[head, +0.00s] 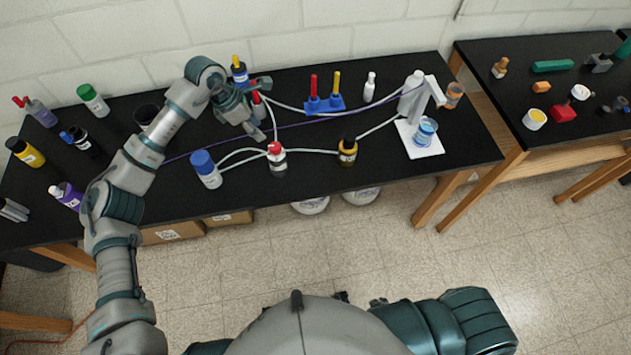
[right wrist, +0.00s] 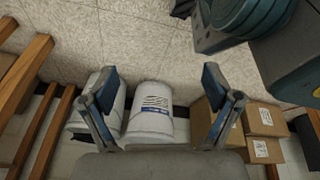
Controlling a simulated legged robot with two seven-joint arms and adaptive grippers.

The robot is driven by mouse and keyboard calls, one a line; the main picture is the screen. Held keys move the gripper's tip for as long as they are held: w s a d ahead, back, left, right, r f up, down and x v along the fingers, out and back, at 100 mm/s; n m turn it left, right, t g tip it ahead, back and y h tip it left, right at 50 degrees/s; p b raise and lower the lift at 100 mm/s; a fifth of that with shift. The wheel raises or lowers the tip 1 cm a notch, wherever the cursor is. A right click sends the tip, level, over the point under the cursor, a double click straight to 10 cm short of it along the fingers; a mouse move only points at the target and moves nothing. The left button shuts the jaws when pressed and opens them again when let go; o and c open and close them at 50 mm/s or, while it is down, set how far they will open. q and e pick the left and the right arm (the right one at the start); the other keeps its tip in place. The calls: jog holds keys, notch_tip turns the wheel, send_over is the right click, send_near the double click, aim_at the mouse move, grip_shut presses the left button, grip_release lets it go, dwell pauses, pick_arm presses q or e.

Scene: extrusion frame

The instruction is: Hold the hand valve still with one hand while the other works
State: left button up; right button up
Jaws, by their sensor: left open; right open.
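I cannot surely pick out the hand valve. A small red-topped piece (head: 275,149) where white tubes meet on the black bench may be it. A second red-topped item (head: 257,104) stands farther back, partly hidden by my left gripper. My left gripper (head: 261,108) is open, with its fingers around or just above that back item; I cannot tell if they touch it. My right gripper (right wrist: 160,78) is open and empty in the right wrist view, pointing at the floor below bench height.
White tubes link a blue-capped bottle (head: 206,169), a dark yellow-banded bottle (head: 347,152) and a white stand (head: 414,97). A blue rack (head: 323,105) stands behind. Several bottles crowd the bench's left. White buckets (right wrist: 151,114) and cardboard boxes (right wrist: 263,117) lie below my right gripper.

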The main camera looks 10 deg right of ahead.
aim_at(277, 161)
jog(key=w+d+r+n+t+y, duration=0.2)
jog(key=w+r+n+t+y, duration=0.45)
jog(key=w+r, duration=1.65)
jog(key=w+a+r+n+t+y, duration=0.1)
jog(key=a+r+n+y, duration=0.3)
jog(key=r, duration=0.7)
jog(key=a+r+n+y, duration=0.3)
jog(key=r+n+y, duration=0.3)
jog(key=r, duration=0.4)
jog(key=w+a+r+n+t+h, duration=0.1)
jog(key=w+a+n, duration=0.1)
jog(key=n, duration=0.6)
jog(key=w+a+r+n+h, duration=0.2)
jog(key=a+n, duration=0.2)
jog(key=n, duration=0.4)
jog(key=w+a+r+n+t+h, duration=0.1)
jog(key=w+a+n+h, duration=0.1)
jog(key=n, duration=0.6)
jog(key=shift+w+a+r+t, duration=0.2)
jog(key=shift+w+a, duration=0.1)
jog(key=shift+a, duration=0.25)
jog(key=shift+w+a+r+t, duration=0.15)
jog(key=shift+w+a, duration=0.1)
jog(key=shift+a, duration=0.3)
jog(key=shift+w+a, duration=0.15)
jog(key=shift+w, duration=0.1)
jog(key=x, duration=1.6)
jog(key=shift+w+a, duration=0.3)
